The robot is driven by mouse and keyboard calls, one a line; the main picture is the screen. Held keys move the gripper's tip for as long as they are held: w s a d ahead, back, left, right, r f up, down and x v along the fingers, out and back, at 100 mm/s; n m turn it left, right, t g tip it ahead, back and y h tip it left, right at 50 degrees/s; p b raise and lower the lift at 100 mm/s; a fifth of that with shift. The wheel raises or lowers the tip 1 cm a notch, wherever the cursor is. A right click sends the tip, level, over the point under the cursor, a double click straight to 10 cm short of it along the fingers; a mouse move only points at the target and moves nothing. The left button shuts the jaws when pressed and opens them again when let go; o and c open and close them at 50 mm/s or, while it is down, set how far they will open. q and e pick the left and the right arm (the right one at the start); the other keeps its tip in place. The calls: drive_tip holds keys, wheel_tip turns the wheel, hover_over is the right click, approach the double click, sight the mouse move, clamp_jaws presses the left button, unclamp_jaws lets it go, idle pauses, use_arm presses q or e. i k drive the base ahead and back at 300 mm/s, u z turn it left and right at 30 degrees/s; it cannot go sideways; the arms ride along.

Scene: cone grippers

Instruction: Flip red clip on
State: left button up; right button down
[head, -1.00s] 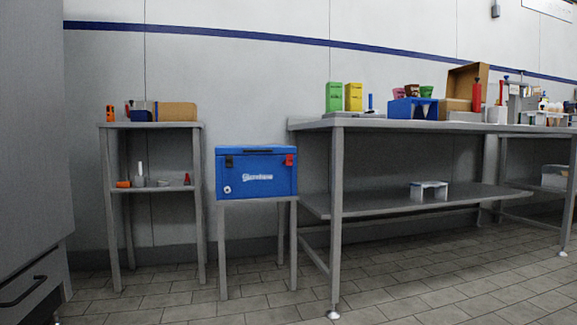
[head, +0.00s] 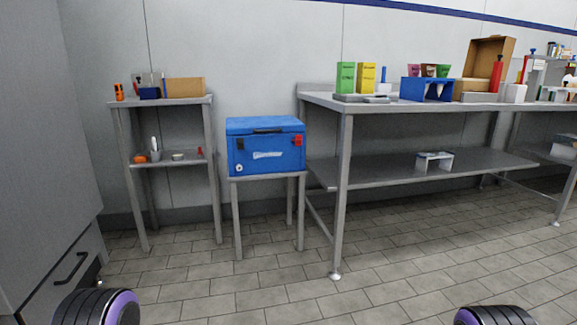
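A blue box (head: 265,146) with a dark handle on its lid stands on a small grey stand. The red clip (head: 297,141) is at the upper right of its front face. A black clip (head: 239,143) is at the upper left of the same face. The lid looks closed. Whether the red clip is latched is too small to tell. Neither gripper shows. Two rounded black and purple parts, at the bottom left and bottom right edges, look like parts of my arms.
The small grey stand (head: 268,178) is between a narrow shelf (head: 161,103) on the left and a long workbench (head: 400,106) on the right. A grey cabinet (head: 50,190) is at far left. The tiled floor (head: 240,290) in front is clear.

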sight(298, 139)
drive_tip(key=z, duration=0.1)
drive_tip(key=i, duration=1.3)
drive_tip(key=u, duration=0.25)
